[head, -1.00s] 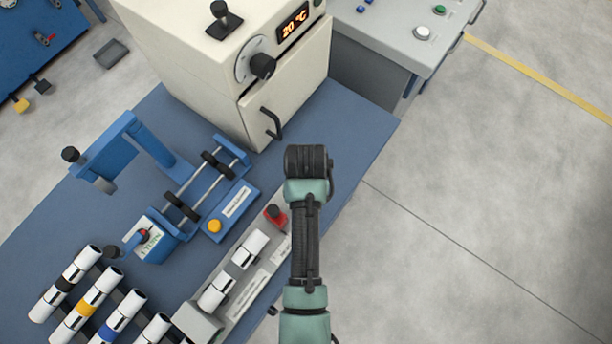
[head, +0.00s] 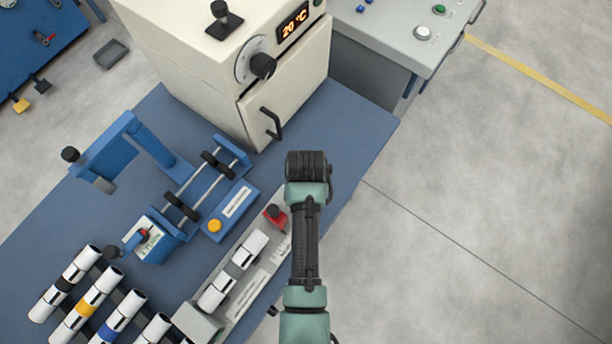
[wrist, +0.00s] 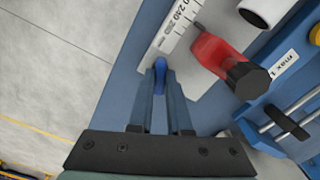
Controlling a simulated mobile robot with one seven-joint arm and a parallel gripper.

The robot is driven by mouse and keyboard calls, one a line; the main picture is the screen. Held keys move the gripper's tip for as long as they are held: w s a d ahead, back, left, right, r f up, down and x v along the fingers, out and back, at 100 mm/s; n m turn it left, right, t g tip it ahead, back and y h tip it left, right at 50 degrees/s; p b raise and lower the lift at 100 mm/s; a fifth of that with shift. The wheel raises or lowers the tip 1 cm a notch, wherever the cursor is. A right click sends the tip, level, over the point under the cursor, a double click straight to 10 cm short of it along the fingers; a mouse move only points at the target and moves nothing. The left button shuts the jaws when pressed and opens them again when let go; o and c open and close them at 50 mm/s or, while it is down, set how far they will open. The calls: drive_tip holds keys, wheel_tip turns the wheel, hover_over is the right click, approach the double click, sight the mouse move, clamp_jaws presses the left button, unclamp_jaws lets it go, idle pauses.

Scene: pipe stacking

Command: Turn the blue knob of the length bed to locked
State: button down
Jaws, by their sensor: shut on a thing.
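The length bed (head: 262,272) is a pale grey channel with a printed scale on the blue bench, partly covered by my arm in the head view. Its scale (wrist: 178,28) and its red stop (wrist: 218,62) with a black knob show in the wrist view. The blue knob (wrist: 160,68) sits by the scale's end, near the bench edge. My gripper (wrist: 161,82) is shut on the blue knob, one finger on each side. In the head view the blue knob and my fingers are hidden by my arm. I cannot read the knob's lock marking.
A blue fixture with rollers (head: 200,190) stands left of the bed. A cream oven (head: 225,70) reading 20 °C stands behind. Several white pipes with coloured bands (head: 95,300) lie in a rack at lower left. Open floor (head: 480,200) lies right of the bench.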

drive_tip(key=shift+r+m+p, duration=0.25)
drive_tip(key=shift+m+p, duration=0.85)
drive_tip(key=shift+m, duration=0.1)
drive_tip(key=m, duration=0.1)
drive_tip(key=m+p, duration=0.1)
drive_tip(key=m, duration=0.1)
drive_tip(key=shift+f, duration=0.25)
drive_tip(key=c, duration=0.9)
unclamp_jaws()
drive_tip(key=shift+o, duration=0.2)
drive_tip(key=shift+r, duration=0.1)
wheel_tip(320, 180, up, 13)
